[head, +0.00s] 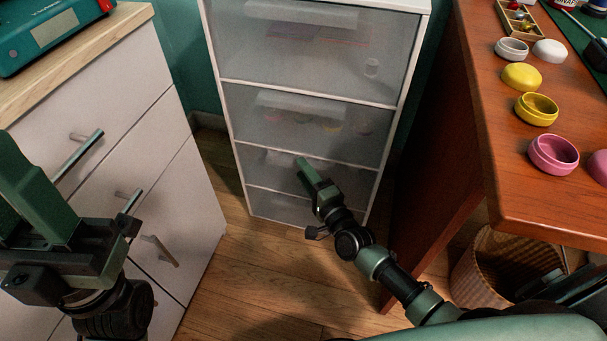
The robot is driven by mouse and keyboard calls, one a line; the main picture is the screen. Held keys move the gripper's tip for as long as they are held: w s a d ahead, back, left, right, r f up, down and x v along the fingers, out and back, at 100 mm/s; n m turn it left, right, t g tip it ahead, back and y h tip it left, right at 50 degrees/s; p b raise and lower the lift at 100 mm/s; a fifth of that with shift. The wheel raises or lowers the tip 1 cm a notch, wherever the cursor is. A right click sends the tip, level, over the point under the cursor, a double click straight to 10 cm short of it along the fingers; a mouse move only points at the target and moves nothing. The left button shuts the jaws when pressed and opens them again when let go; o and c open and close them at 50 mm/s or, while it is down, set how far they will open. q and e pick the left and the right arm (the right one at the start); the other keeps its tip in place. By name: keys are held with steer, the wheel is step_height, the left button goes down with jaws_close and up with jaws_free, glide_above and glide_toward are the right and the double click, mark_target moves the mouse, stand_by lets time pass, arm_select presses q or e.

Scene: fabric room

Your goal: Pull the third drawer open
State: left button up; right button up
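A white drawer unit (232,120) with frosted, see-through drawer fronts stands on the floor in the middle of the head view. Its third drawer (260,172), counted from the top, looks shut, its front in line with the others. My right gripper (303,166) reaches up from the lower right, with its green fingertips in front of the upper middle of that drawer. The fingers overlap in this view and cover part of the front, so I cannot tell whether they touch or hold its pull. My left gripper (30,185) is at the far left, away from the unit; its finger gap is not clear.
A white cabinet (190,205) with metal bar handles stands left, close to my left gripper. A wooden desk (470,110) with round coloured containers stands right, near my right arm. A wicker basket (490,270) sits beneath it. Bare floor (250,270) lies before the drawer unit.

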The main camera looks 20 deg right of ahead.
steer(key=shift+w, duration=0.25)
steer(key=shift+c, duration=0.3)
jaws_close()
steer(key=shift+s+a+f, duration=0.1)
steer(key=shift+s+f, duration=0.05)
steer(key=shift+f, duration=0.1)
stand_by(0.8)
